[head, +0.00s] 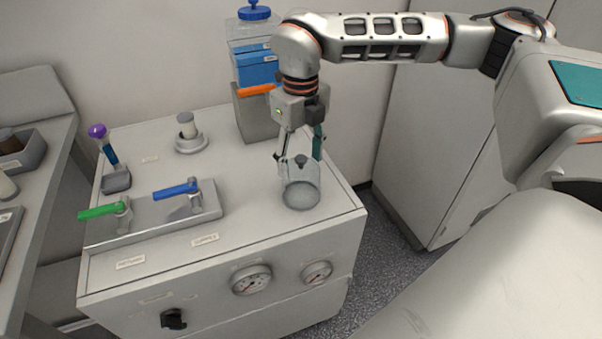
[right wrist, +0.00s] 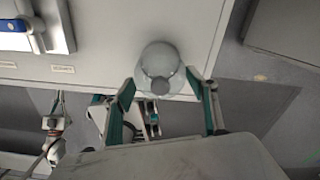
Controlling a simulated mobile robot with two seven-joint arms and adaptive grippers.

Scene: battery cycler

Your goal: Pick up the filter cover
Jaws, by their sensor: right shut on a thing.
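The filter cover (head: 301,193) is a clear, rounded dome with a dark knob on top. It is upright at the right front part of the cabinet top, and I cannot tell whether its rim touches the surface. My right gripper (head: 300,160) points down from above and is shut on the cover, with a finger on each side of it. In the right wrist view the cover (right wrist: 160,68) shows between the fingertips. In that view, what looks like my left gripper (right wrist: 53,120) is small at the lower left; its fingers are unclear.
The cabinet top (head: 250,205) is clear around the cover. To its left is a valve plate with a blue handle (head: 176,189) and a green handle (head: 99,212). A blue-filled container (head: 257,66) stands behind. The cabinet's right edge (head: 350,190) is close to the cover.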

